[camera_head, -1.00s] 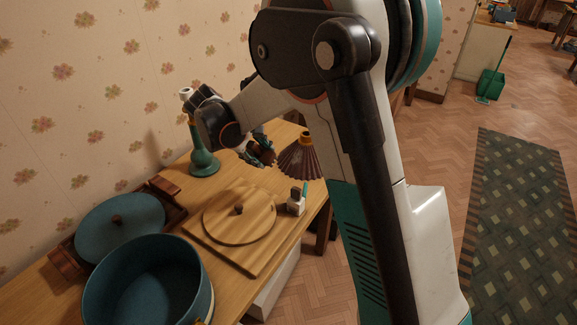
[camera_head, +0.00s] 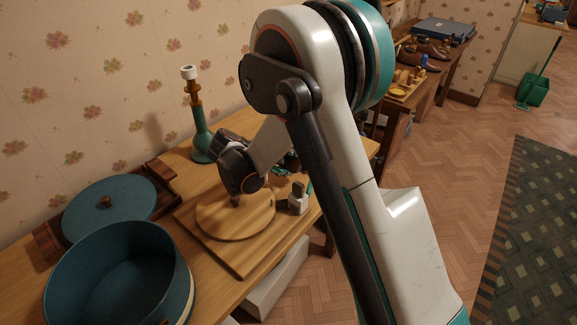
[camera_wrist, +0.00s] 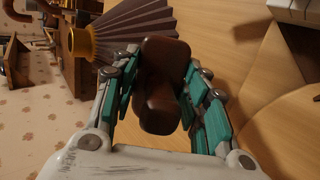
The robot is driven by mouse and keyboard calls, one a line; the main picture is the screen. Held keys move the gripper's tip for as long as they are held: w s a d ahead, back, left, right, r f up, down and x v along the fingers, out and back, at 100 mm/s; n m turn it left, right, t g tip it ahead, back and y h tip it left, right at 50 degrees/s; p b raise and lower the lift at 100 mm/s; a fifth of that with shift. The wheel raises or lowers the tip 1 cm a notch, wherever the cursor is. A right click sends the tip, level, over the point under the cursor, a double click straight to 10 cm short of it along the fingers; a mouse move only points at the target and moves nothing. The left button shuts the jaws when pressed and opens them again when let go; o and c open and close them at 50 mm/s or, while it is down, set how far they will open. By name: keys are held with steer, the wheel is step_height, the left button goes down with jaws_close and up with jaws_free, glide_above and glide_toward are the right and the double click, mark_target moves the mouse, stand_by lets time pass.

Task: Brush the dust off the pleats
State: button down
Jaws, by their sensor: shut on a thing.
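A pleated lampshade (camera_wrist: 137,32), dark purplish-brown with a brass-coloured ring, shows in the wrist view's upper left, just beyond my gripper (camera_wrist: 162,70). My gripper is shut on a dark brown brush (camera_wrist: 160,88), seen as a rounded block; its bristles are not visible. I cannot tell if the brush touches the pleats. In the head view, my arm hides the shade and most of the gripper. A teal lamp base (camera_head: 200,135) with a white socket stands upright on the wooden table (camera_head: 225,305) near the wall, without a shade on it.
A round wooden lid (camera_head: 225,222) lies on a square board (camera_head: 190,232). A small white item with green (camera_head: 298,203) stands near the table's right edge. A deep blue pot (camera_head: 118,285) and blue lid (camera_head: 105,215) fill the left. Floor at right is open around a patterned rug (camera_head: 545,230).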

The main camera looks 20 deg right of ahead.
mark_target(293, 163)
steer(key=shift+f, duration=0.1)
stand_by(0.3)
steer(key=b+x, duration=0.2)
steer(key=x, duration=0.2)
steer(key=shift+w+f+b, duration=0.2)
steer(key=shift+w+b, duration=0.1)
steer(key=w+d+r+p, duration=0.3)
steer(key=d+r+p, duration=0.1)
steer(key=r, duration=0.3)
steer(key=shift+w+d+r, duration=0.2)
steer(key=shift+d+r, duration=0.1)
steer(key=shift+r, duration=0.1)
steer(key=c, duration=1.5)
jaws_free()
jaws_close()
steer(key=shift+w+d+f, duration=0.35)
steer(key=shift+d+f, duration=0.1)
steer(key=shift+f, duration=0.05)
steer(key=shift+w+d+f, duration=0.15)
steer(key=shift+d+f, duration=0.1)
